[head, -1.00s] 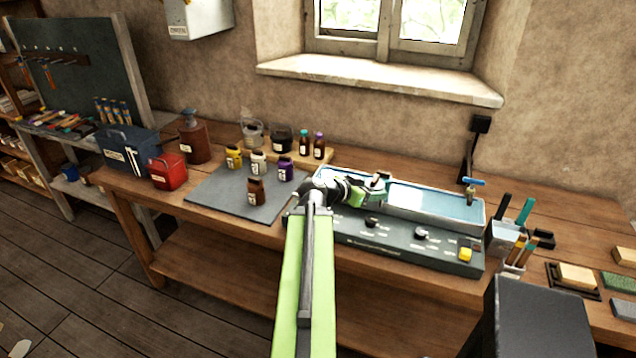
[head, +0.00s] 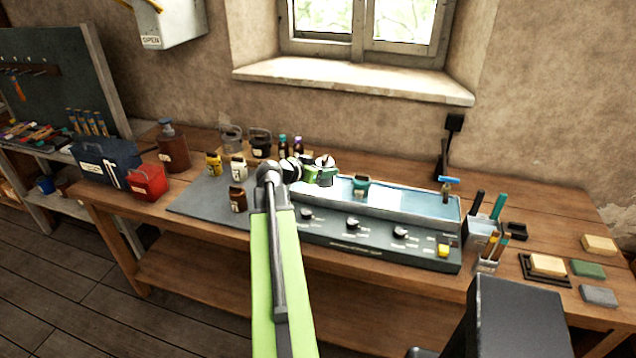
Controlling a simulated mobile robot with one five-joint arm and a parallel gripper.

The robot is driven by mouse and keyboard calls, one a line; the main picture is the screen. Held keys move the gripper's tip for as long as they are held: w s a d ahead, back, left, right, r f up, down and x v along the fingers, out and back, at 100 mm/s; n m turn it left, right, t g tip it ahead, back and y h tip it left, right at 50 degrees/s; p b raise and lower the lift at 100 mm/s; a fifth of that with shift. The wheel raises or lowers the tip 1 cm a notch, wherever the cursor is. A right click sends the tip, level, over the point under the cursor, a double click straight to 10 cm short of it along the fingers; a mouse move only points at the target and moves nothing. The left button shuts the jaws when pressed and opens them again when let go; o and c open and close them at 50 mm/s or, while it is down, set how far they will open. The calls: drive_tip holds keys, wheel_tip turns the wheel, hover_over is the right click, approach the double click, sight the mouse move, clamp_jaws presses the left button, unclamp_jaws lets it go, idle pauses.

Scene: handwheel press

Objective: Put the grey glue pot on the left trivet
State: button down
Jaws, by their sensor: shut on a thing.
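A grey pot with a handle (head: 232,138) stands at the back left of the bench, beside a black pot (head: 260,144). I cannot tell for sure that it is the task's glue pot. My gripper (head: 326,174) is over the left end of a long blue-topped trough, its jaws closed. What is between them is too small and covered to make out. A teal pot (head: 360,186) sits at the trough, right of my gripper and apart from it. I cannot make out a left trivet.
The trough (head: 420,206) has a front panel with knobs (head: 352,224). Small jars, such as a brown one (head: 238,199), stand on a grey mat (head: 195,202). Tool holders (head: 482,240) and blocks (head: 598,244) are at the right.

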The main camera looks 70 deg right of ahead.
drive_tip(key=w+d+f+b, duration=0.1)
drive_tip(key=d+f+b, duration=0.1)
drive_tip(key=f, duration=0.1)
drive_tip(key=w+d+f+b, duration=0.2)
drive_tip(key=f+b, duration=0.1)
drive_tip(key=w+d+f+b, duration=0.1)
drive_tip(key=d+f+b, duration=0.1)
drive_tip(key=f, duration=0.1)
drive_tip(key=shift+w+d+f+b, duration=0.1)
drive_tip(key=shift+w+d+b, duration=0.1)
drive_tip(key=shift+w+b, duration=0.2)
drive_tip(key=shift+r, duration=0.2)
drive_tip(key=shift+f, duration=0.15)
drive_tip(key=c, duration=0.5)
unclamp_jaws()
